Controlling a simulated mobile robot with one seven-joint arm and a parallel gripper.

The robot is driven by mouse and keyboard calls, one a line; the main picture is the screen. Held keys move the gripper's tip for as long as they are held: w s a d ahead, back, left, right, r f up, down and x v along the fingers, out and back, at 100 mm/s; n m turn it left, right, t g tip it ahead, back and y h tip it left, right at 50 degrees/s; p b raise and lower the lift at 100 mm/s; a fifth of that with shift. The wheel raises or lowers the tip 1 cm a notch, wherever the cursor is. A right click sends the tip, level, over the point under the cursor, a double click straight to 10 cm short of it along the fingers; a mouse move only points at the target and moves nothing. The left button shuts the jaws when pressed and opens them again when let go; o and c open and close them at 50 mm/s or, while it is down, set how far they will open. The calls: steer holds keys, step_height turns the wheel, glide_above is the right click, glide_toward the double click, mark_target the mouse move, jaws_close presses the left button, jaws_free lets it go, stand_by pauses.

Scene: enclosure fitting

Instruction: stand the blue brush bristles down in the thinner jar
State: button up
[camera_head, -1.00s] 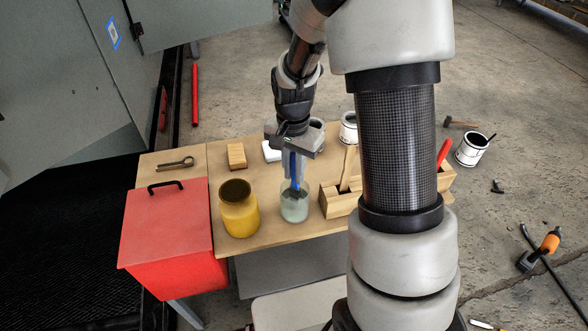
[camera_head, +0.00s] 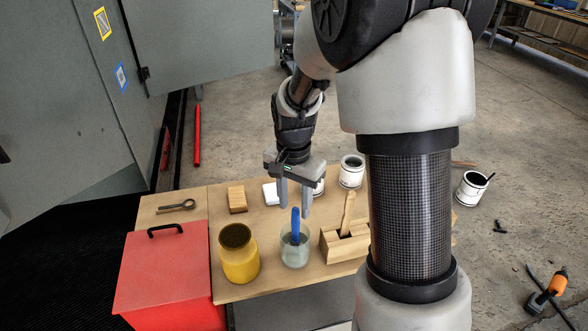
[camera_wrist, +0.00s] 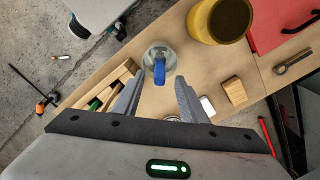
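The blue brush (camera_head: 295,226) stands in the glass thinner jar (camera_head: 294,252), its blue handle sticking up above the rim. In the wrist view the blue handle (camera_wrist: 159,70) shows inside the round mouth of the jar (camera_wrist: 171,57). The bristles are not clearly visible, so I cannot make out their end. My gripper (camera_head: 294,212) is above the jar with its two fingers apart. In the wrist view the fingers (camera_wrist: 156,100) are spread wide with nothing between them, and the brush is clear of both.
A yellow jar (camera_head: 238,262) stands left of the thinner jar. A wooden holder (camera_head: 343,246) with a wooden handle is close on its right. A red box (camera_head: 162,270) is at the left. A wood block (camera_head: 237,200) and white cans (camera_head: 351,172) are behind.

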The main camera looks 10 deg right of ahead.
step_height(320, 180, up, 12)
steer(key=p, duration=0.1)
steer(key=shift+r, duration=0.2)
stand_by(0.7)
steer(key=s+r+n+t+p, duration=0.5)
steer(key=s+r+n+p, duration=0.3)
steer(key=s+r, duration=0.9)
steer(key=shift+s+d+r+n+p, duration=0.2)
steer(key=shift+s+n+p, duration=0.2)
steer(key=shift+s+n, duration=0.15)
stand_by(1.2)
